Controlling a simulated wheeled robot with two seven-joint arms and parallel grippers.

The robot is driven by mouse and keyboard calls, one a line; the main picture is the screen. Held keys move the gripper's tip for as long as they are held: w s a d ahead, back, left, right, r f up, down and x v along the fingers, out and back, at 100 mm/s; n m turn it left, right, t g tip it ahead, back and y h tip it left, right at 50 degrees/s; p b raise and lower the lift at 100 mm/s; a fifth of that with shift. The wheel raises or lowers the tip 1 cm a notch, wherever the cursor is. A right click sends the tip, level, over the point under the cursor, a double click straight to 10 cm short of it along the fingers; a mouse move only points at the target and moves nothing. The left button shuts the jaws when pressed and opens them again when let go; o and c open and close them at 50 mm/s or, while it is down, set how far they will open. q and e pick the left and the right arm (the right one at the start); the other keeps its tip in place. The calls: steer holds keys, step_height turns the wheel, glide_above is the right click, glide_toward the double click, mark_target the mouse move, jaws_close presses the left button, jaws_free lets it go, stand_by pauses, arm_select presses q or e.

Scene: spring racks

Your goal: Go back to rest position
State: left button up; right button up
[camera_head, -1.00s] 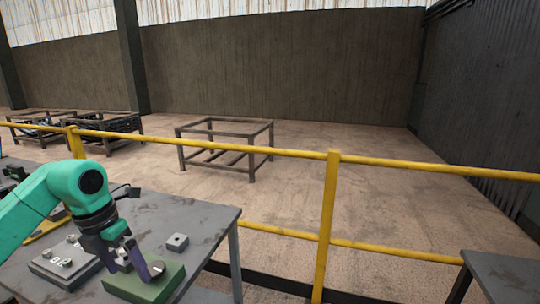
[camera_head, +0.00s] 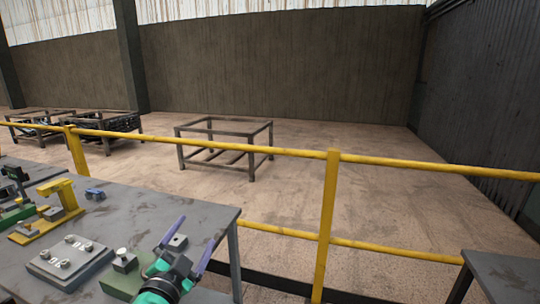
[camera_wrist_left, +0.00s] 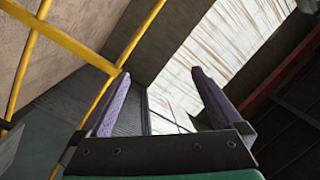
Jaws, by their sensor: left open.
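My left gripper (camera_head: 188,243) is at the bottom of the head view, above the right part of the grey table (camera_head: 150,210). Its two purple fingers are spread wide and point up and away. In the left wrist view the gripper (camera_wrist_left: 158,85) is open with nothing between its fingers; wall, roof and railing show beyond. A green block (camera_head: 118,286) on the table is partly hidden behind my arm. My right gripper is not in view.
A grey plate with knobs (camera_head: 70,262), a yellow fixture (camera_head: 50,210) and a small blue part (camera_head: 95,194) are on the table. A yellow railing (camera_head: 329,215) runs behind it. Another table (camera_head: 505,275) is at the lower right.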

arm_select(q)
steer(key=s+a+f+n+g+y, duration=0.25)
steer(key=s+f+g, duration=0.2)
steer(key=f, duration=0.45)
steer(key=s+a+f+n+g+y, duration=0.1)
steer(key=s+a+f+n+g, duration=0.3)
steer(key=f, duration=0.4)
steer(key=s+d+f+n+g+h, duration=0.1)
steer(key=s+f+g, duration=0.2)
steer(key=s+f, duration=0.35)
steer(key=s+f+n+g+h, duration=0.1)
steer(key=s+f+g, duration=0.25)
steer(key=s, duration=0.55)
step_height(320, 180, down, 23)
steer(key=s+g, duration=0.1)
steer(key=s, duration=0.1)
steer(key=s+a+f+g, duration=0.1)
steer(key=s+a+f, duration=0.2)
steer(key=s+f, duration=1)
steer(key=s, duration=0.3)
steer(key=shift+s+f, duration=0.25)
steer(key=shift+f, duration=0.05)
steer(key=shift+y, duration=0.25)
